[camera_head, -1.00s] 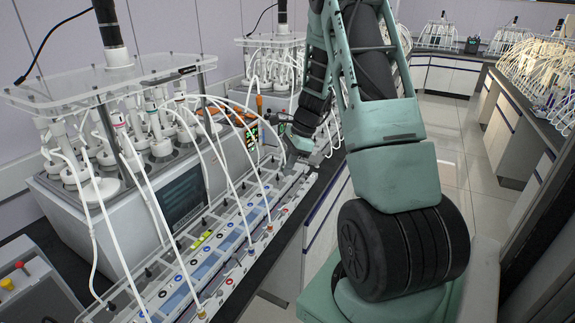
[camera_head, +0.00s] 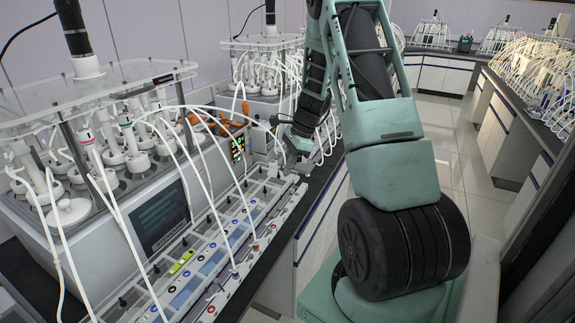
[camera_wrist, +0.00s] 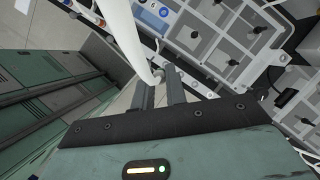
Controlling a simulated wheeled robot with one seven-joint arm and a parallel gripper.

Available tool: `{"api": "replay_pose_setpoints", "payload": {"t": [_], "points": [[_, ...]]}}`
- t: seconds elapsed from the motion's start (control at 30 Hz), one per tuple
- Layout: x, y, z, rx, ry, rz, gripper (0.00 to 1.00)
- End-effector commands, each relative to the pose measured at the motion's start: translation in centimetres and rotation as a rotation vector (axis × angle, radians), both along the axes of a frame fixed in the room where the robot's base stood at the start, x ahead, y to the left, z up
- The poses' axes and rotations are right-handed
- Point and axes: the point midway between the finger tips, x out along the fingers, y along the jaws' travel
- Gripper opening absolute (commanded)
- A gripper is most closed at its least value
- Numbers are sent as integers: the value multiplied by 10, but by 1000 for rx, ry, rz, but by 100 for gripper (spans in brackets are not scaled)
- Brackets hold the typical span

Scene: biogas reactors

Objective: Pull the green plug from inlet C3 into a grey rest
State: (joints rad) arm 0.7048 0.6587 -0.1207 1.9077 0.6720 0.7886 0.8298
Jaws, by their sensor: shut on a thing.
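My gripper (camera_wrist: 160,85) is shut on a small pale plug end (camera_wrist: 158,74) in the wrist view. A thick white hose (camera_wrist: 124,35) rises from it. The fingers hide most of the plug, and I cannot make out its green colour or whether its tip is in a port. In the head view my gripper (camera_head: 298,165) is at the far end of the long port rail (camera_head: 232,245). The rail carries blue, red and yellow-green marks. A grey panel with black pegs (camera_wrist: 220,45) lies just beyond the fingers in the wrist view. I cannot read label C3.
A reactor unit with a screen (camera_head: 160,218) and many white hoses stands left of the rail. A second unit (camera_head: 262,85) stands behind. Arched hoses cross over the rail. The floor aisle (camera_head: 450,130) to the right is clear, with benches beyond.

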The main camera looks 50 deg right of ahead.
Motion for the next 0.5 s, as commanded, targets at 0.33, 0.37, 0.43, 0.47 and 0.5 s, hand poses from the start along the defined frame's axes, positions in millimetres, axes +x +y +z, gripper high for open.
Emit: {"api": "replay_pose_setpoints", "payload": {"t": [0.33, 0.37, 0.43, 0.47, 0.5], "points": [[0, 0, -2, 0, 0, 0, 0], [0, 0, -3, 0, 0, 0, 0], [0, 0, -6, 0, 0, 0, 0], [0, 0, -7, 0, 0, 0, 0], [0, 0, -10, 0, 0, 0, 0]]}}
